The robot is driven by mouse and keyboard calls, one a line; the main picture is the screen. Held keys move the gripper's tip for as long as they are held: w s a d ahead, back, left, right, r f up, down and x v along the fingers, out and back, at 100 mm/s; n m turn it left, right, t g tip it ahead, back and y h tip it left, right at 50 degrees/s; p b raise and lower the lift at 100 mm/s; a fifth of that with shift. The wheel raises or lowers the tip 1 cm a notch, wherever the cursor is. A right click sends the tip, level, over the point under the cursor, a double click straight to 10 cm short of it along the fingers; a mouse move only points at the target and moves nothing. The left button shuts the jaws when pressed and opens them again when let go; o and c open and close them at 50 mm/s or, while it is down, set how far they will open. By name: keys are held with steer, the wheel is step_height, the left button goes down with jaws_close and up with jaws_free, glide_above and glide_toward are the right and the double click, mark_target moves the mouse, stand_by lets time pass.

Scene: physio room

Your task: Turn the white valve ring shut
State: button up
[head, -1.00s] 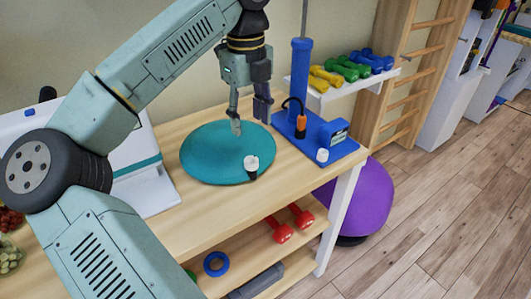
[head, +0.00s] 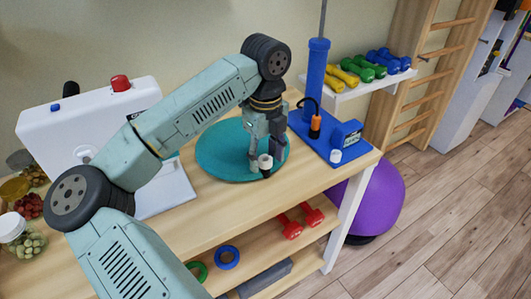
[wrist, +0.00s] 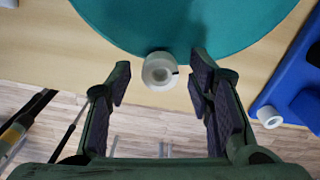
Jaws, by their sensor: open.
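The white valve ring (head: 265,160) sits on a short dark stem at the front edge of the round teal cushion (head: 213,150). My gripper (head: 266,169) is over the cushion's front edge, open, with a finger on each side of the ring. In the wrist view the ring lies between the fingertips (wrist: 161,77), with a gap on both sides. I cannot tell the fingertips' height against the ring.
A blue pump base (head: 312,135) with an upright blue cylinder stands to the right; a second white cap (head: 336,156) is on it. A white machine (head: 70,125) stands at the left. Red dumbbells (head: 290,228) lie on the shelf below. The tabletop in front is bare.

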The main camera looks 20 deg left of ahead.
steer(key=shift+c, duration=0.2)
jaws_close()
stand_by(0.5)
